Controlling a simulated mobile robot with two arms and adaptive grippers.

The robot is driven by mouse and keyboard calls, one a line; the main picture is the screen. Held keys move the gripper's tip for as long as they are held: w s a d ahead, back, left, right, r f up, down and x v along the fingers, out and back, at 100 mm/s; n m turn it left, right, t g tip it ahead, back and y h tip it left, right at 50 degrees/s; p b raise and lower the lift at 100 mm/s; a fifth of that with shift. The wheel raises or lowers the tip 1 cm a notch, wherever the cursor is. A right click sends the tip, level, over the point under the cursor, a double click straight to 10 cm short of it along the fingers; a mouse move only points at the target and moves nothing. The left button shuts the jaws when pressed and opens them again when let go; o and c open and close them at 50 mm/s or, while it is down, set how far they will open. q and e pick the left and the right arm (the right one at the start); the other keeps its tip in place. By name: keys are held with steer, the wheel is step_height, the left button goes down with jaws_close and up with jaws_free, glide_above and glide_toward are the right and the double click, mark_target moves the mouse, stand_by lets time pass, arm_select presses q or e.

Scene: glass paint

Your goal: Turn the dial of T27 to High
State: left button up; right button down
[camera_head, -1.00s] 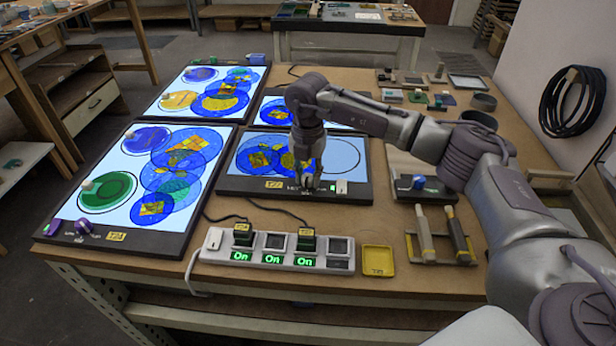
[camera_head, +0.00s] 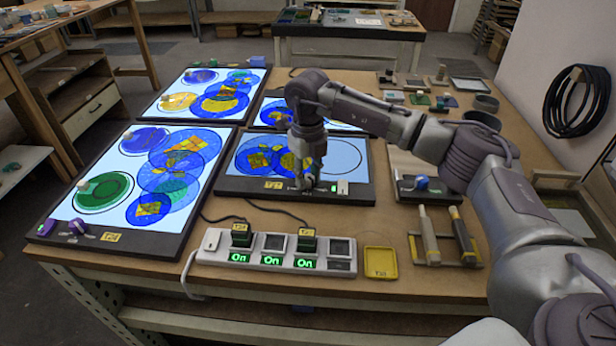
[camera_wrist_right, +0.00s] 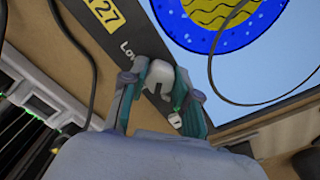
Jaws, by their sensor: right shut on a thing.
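Light panel T27 (camera_head: 232,185) lies in the middle of the table, with a lit face and a dark front strip carrying its yellow label (camera_head: 273,185). My right gripper (camera_head: 305,183) is at this strip, pointing down and hiding the dial in the head view. In the right wrist view the pale grey dial (camera_wrist_right: 160,77) sits between the teal fingers of my right gripper (camera_wrist_right: 160,95), which is shut on it. The word "Low" shows beside the dial. The dial's exact setting cannot be told. A small white switch (camera_head: 342,188) is right of the gripper. My left gripper is out of view.
A power strip (camera_head: 280,262) with several green "On" lights lies in front of T27. A yellow tray (camera_head: 380,262) and a tool holder (camera_head: 440,240) stand to its right. Panel T24 (camera_head: 112,237) is at the left.

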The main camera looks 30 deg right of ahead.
mark_target(308, 177)
steer(key=shift+r+n, duration=0.1)
steer(key=shift+n, duration=1.4)
steer(key=shift+w, duration=0.1)
steer(key=c, duration=0.9)
jaws_free()
steer(key=shift+o, duration=0.2)
step_height(308, 177, up, 12)
